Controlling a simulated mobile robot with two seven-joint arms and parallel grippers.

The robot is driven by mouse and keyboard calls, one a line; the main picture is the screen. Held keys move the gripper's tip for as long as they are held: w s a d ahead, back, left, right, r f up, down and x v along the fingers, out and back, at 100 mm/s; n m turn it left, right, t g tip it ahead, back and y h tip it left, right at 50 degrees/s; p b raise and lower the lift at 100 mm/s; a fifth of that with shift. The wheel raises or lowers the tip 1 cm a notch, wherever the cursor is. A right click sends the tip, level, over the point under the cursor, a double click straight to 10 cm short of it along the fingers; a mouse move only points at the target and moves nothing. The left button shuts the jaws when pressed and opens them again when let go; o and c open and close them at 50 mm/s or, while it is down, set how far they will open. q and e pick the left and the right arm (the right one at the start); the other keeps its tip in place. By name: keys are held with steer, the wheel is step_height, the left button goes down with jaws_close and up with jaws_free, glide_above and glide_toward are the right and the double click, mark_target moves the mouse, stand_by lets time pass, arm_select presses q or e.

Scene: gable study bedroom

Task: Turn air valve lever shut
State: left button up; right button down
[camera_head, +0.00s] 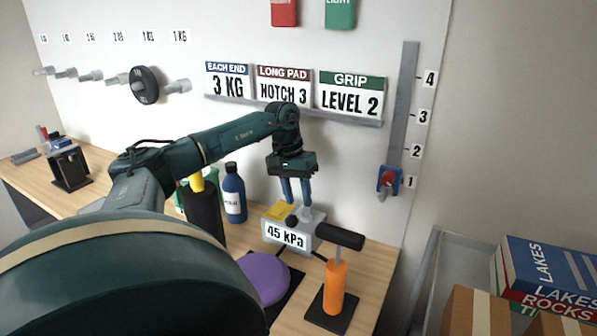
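A grey box (313,236) with a "45 kPa" label (284,235) stands on the wooden bench. A yellow flat piece (279,211), which looks like the air valve lever, lies on its top left. A black knob (292,221) and a pale round fitting (315,214) are beside it. My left gripper (296,203) points down just above the box top, its two blue fingers apart with a gap between them. The fingertips are close to the yellow piece and the fitting; I cannot tell whether they touch. My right gripper is not in view.
A black-topped orange handle (336,286) stands in front of the box, right of a purple disc (264,279). A blue bottle (234,193) and black cylinder (205,212) stand left. A wall rail (405,120) with a red-blue slider (388,180) is at right.

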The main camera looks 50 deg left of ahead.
arm_select(q)
step_height(320, 180, up, 11)
steer(key=s+a+p, duration=0.1)
steer(key=a, duration=0.1)
steer(key=shift+p, duration=0.35)
